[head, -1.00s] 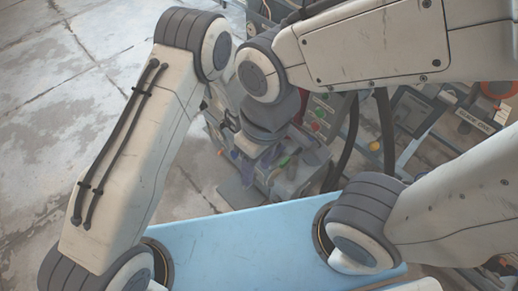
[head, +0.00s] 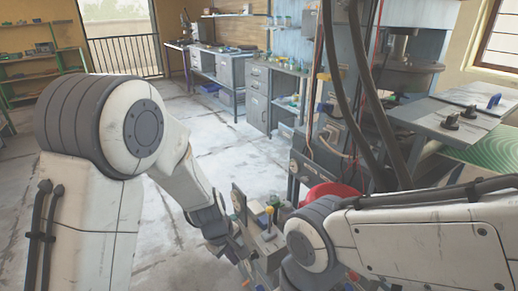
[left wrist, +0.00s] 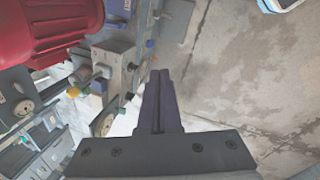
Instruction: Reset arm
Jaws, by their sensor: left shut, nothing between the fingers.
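My left arm comes in from the left of the head view. Its dark left gripper (head: 232,252) hangs low near the centre, in front of or beside a grey machine unit (head: 262,236); whether they touch cannot be told. In the left wrist view the two dark fingers of the left gripper (left wrist: 160,78) are together with nothing between them. My right arm reaches in from the right and bends down at the bottom centre. Its gripper is outside the view.
A red rounded motor (head: 325,192) is behind my right arm; it also shows in the left wrist view (left wrist: 45,30). The tall press (head: 345,75) with dark hoses stands right of centre. Grey cabinets (head: 258,92) and green shelves (head: 40,62) line the back. Floor (head: 190,115) at the left is clear.

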